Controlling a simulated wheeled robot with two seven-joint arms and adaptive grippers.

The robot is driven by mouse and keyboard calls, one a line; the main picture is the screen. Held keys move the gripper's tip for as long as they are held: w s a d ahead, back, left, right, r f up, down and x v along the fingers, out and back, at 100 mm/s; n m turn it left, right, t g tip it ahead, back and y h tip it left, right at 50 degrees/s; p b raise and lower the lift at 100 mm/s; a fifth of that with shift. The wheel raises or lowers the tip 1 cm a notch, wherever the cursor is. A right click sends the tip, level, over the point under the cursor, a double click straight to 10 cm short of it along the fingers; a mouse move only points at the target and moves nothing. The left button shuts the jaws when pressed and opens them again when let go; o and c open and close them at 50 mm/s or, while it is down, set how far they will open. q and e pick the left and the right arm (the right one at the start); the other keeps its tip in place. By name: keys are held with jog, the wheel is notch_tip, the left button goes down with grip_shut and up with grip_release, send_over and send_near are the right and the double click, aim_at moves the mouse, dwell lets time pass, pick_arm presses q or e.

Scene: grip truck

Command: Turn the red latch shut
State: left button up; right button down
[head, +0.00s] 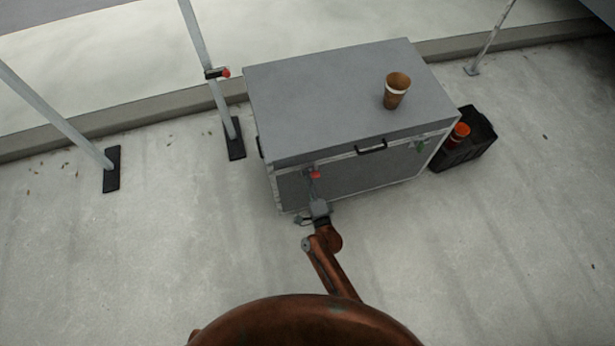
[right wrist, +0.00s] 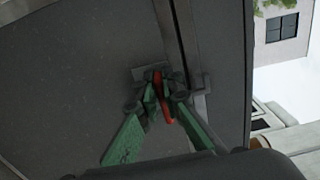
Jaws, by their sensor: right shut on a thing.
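A grey case (head: 330,95) with metal edging stands on the concrete floor. The red latch (head: 315,175) is on its front face near the left, just under the lid edge. In the right wrist view the red latch (right wrist: 162,98) sits between the green fingers of my right gripper (right wrist: 160,95), which is shut on it. The fingers hide part of the latch. In the head view my right gripper (head: 317,190) reaches up to the case front. A green latch (head: 420,145) is on the right of the same face. My left gripper is not in view.
A brown paper cup (head: 395,92) stands on the lid. A black handle (head: 371,147) is mid-front. A black crate (head: 470,143) with an orange-topped item (head: 459,132) stands at the right. Poles with black feet (head: 235,140) stand at the left. The floor in front is clear.

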jog(key=shift+f, duration=0.1)
dwell(0.3)
jog(key=c, duration=2.1)
grip_release()
jog(key=v, duration=1.2)
jog(key=shift+d, duration=0.1)
